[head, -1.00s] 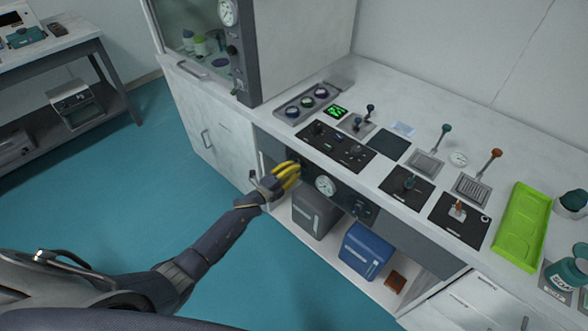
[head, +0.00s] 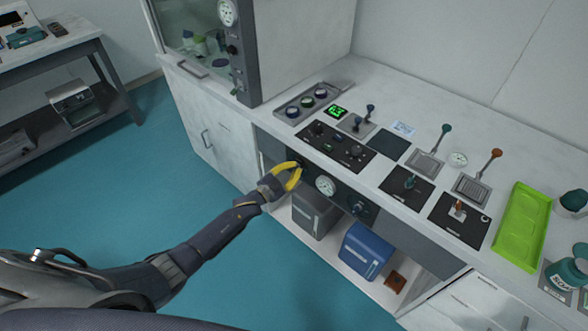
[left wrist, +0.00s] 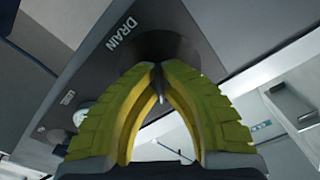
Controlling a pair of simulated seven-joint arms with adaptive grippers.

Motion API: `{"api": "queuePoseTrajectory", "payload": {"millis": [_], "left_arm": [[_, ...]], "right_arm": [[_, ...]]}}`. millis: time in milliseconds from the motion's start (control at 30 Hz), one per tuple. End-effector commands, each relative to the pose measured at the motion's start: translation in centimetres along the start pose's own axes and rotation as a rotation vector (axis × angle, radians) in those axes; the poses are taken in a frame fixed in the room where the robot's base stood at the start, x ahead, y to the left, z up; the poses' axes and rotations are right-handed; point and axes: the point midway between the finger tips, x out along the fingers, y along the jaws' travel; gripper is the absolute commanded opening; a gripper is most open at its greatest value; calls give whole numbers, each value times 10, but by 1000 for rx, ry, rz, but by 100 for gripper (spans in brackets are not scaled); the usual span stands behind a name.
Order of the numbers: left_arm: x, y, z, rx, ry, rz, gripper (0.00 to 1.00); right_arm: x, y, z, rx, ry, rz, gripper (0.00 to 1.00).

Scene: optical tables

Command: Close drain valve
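The drain valve (left wrist: 178,48) shows in the left wrist view as a dark round knob under the white DRAIN label (left wrist: 121,31). It sits on the dark front panel (head: 340,192) below the counter edge. My left gripper (head: 297,170) is at the left end of this panel in the head view. In the left wrist view its yellow fingers bow outward and their tips come together at the knob, with a thin grey piece between them. The fingertips hide part of the valve, so its turn angle is unclear. My right gripper is not in view.
A round gauge (head: 325,186) and another dark knob (head: 361,208) sit to the right on the same panel. Below are a grey bin (head: 314,214) and a blue bin (head: 366,250). The counter (head: 440,115) carries several control plates and a green tray (head: 523,228).

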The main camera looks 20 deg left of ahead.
Motion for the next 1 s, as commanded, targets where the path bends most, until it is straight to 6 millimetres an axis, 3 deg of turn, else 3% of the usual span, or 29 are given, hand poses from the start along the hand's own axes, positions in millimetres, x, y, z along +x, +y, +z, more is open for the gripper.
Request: {"api": "queuePoseTrajectory", "payload": {"millis": [500,1000], "left_arm": [[0,0,0,-435,0,0,0],[0,0,0,-619,0,-1,0]], "right_arm": [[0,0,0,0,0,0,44],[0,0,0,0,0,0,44]]}}
